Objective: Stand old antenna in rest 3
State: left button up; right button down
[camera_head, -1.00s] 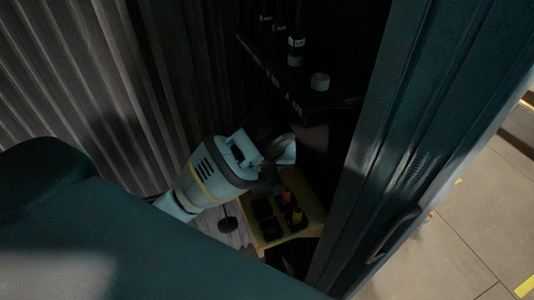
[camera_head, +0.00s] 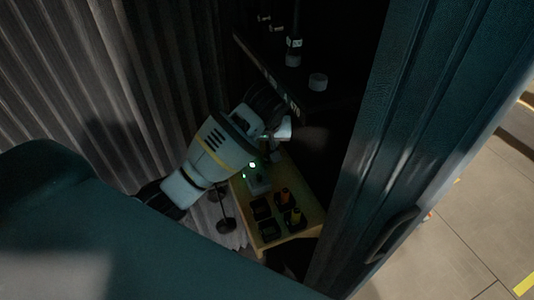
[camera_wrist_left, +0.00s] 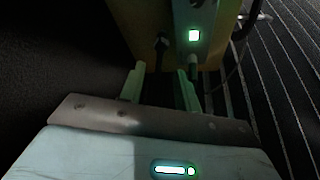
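My left gripper (camera_head: 277,148) reaches into the dark van interior, above the back of a small wooden shelf. In the left wrist view its two pale fingers (camera_wrist_left: 160,84) are apart, with nothing clearly held between them. A box with a green light (camera_wrist_left: 194,36) is just beyond them, with a grey cylindrical connector (camera_wrist_left: 193,68) below. I cannot tell whether this connector belongs to the old antenna. A dark upright with a white label (camera_head: 294,46) stands on the upper dark ledge (camera_head: 280,82). Markings along its edge are too small to identify rest 3. My right gripper is not in view.
The wooden shelf (camera_head: 306,231) holds black bins with orange and yellow items (camera_head: 296,217). A teal panel with a handle (camera_head: 395,234) bounds the right side; corrugated wall (camera_head: 115,80) is at left.

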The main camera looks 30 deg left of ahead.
pick_arm(q)
jog(key=w, duration=0.1)
jog(key=w+a, duration=0.1)
jog(key=w, duration=0.1)
jog(key=shift+w+a, duration=0.15)
jog(key=shift+a, duration=0.15)
jog(key=shift+w+f, duration=0.15)
jog(key=shift+f, duration=0.4)
jog(key=shift+c, duration=0.2)
grip_shut()
